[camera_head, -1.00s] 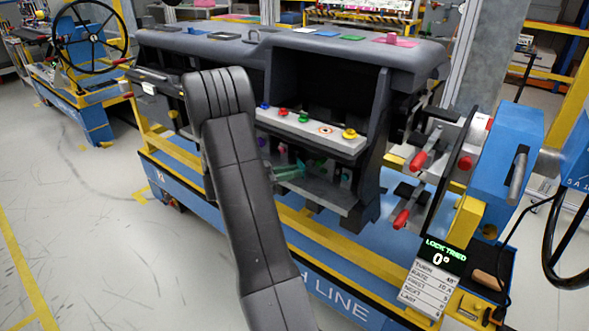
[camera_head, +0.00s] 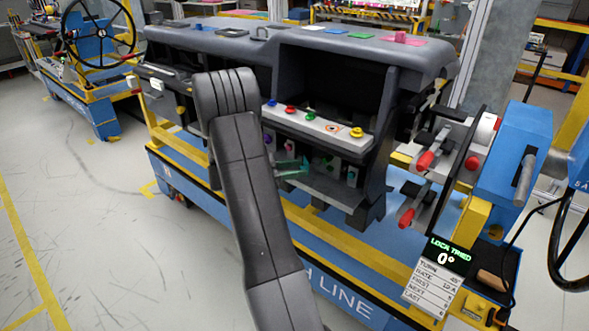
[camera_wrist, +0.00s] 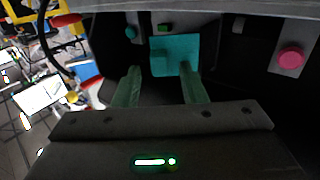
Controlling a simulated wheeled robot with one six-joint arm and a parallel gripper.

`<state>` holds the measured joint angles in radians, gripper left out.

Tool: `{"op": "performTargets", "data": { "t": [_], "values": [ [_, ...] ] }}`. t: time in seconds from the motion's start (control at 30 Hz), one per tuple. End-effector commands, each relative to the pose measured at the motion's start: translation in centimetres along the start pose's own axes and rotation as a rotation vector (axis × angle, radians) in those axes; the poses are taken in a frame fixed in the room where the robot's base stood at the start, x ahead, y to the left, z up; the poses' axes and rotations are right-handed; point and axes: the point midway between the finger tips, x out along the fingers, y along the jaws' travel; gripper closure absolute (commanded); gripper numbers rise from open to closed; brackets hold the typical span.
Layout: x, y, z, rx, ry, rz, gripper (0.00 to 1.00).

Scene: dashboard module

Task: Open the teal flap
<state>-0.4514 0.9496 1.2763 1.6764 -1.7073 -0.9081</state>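The teal flap (camera_wrist: 175,55) shows in the wrist view as a flat teal panel with a darker teal block at its left, inside a dark recess. My gripper (camera_wrist: 160,67) is open, with its two greenish fingers apart. The right fingertip overlaps the flap's lower edge in the picture; the left one lies left of it. I cannot tell whether either touches. In the head view a small teal patch (camera_head: 292,167) shows beside my arm, under the button shelf; flap and fingers are hard to tell apart there. My arm hides part of that opening.
A pale shelf with several coloured buttons (camera_head: 320,123) runs above the opening. The dark dashboard (camera_head: 300,45) overhangs it. Red-handled clamps (camera_head: 425,160) and a lock display (camera_head: 447,254) stand at the right. A pink button (camera_wrist: 291,60) is at the wrist view's right.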

Motion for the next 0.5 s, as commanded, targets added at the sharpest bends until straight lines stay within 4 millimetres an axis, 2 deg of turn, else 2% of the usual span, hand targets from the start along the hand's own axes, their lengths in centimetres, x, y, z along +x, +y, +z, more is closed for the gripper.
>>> {"op": "performTargets", "data": {
  "t": [0.27,0.37,0.5],
  "values": [
    [-0.8,-0.1,0.0,0.000,-0.001,-0.002,0.62],
    [-2.3,-0.1,0.0,0.001,0.000,-0.004,0.62],
    [-5.5,-0.1,0.1,0.000,0.000,-0.005,0.62]
  ]
}}
